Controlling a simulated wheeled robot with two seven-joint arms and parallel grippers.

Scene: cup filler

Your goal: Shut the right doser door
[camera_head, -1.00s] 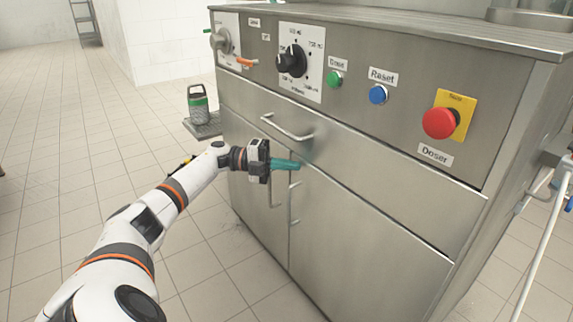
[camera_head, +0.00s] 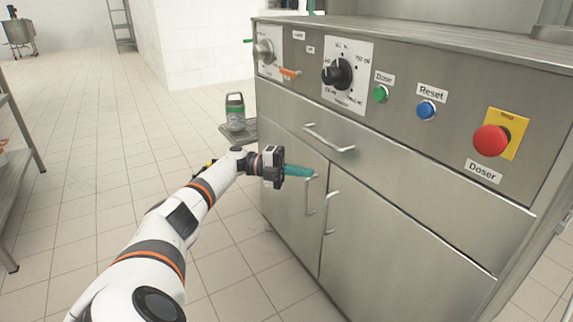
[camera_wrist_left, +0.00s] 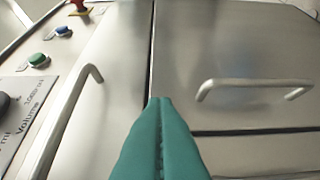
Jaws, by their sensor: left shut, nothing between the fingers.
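The doser's right door (camera_head: 400,250) is the wide steel panel below the drawer. It looks flush with the front, with a thin dark seam on its left, and its handle (camera_head: 328,212) stands near that seam. The left door (camera_head: 285,165) also looks flush. My left gripper (camera_head: 300,171) has teal fingers pressed together, empty, with the tips in front of the top of the left door's handle (camera_head: 309,197). In the left wrist view the shut fingers (camera_wrist_left: 160,105) point at the cabinet front, and the right door (camera_wrist_left: 215,45) fills the upper right. Contact cannot be told. My right gripper is out of view.
The drawer handle (camera_head: 328,138) sticks out above the doors. Dials, green and blue buttons and a red emergency stop (camera_head: 490,140) line the upper panel. The tiled floor is open.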

